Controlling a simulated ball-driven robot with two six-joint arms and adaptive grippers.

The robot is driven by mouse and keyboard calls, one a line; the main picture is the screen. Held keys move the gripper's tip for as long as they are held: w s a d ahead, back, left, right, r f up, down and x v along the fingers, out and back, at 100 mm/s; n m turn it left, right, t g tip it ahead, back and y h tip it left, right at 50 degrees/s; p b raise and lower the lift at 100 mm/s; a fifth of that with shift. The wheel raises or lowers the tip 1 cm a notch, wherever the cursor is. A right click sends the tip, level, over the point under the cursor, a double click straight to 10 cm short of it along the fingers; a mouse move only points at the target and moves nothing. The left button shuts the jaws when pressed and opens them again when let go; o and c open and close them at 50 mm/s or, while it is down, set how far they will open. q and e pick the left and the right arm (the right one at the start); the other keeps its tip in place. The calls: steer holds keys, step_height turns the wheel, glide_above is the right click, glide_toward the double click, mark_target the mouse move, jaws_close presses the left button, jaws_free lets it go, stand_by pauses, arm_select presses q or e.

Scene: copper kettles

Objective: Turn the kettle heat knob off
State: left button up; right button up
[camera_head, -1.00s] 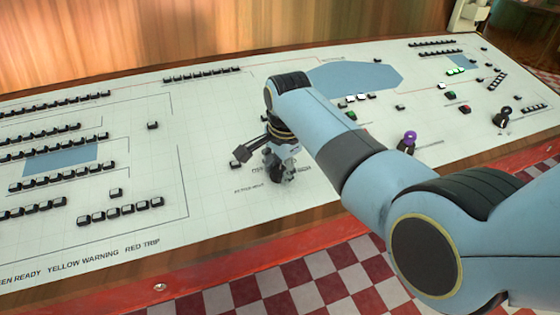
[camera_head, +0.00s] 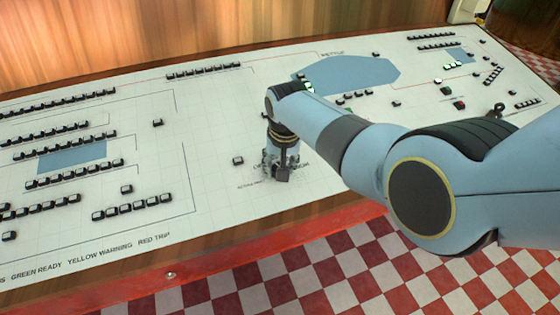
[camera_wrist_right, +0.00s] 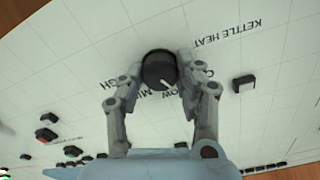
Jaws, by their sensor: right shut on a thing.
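The kettle heat knob (camera_wrist_right: 157,66) is a round black knob with a white pointer line, on the white console panel. In the right wrist view the pointer aims down and right, toward the partly hidden dial words. The words KETTLE HEAT are printed upside down to its right. My right gripper (camera_wrist_right: 159,80) has one finger on each side of the knob and is shut on it. In the head view my right gripper (camera_head: 281,165) is down at the panel and the knob is mostly hidden by it. My left gripper is not in view.
The white panel (camera_head: 215,205) carries several rows of black buttons and a blue patch (camera_head: 355,76). A lone black button (camera_head: 238,160) lies left of my gripper. In the right wrist view another black button (camera_wrist_right: 243,83) is right of the knob.

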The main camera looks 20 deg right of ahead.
steer(key=shift+n+p, duration=0.45)
steer(key=shift+n, duration=1.35)
steer(key=o, duration=1.1)
steer(key=shift+o, duration=0.2)
steer(key=shift+r, duration=0.1)
steer(key=shift+r, duration=0.25)
step_height(320, 180, up, 11)
steer(key=s, duration=0.2)
steer(key=shift+s, duration=0.2)
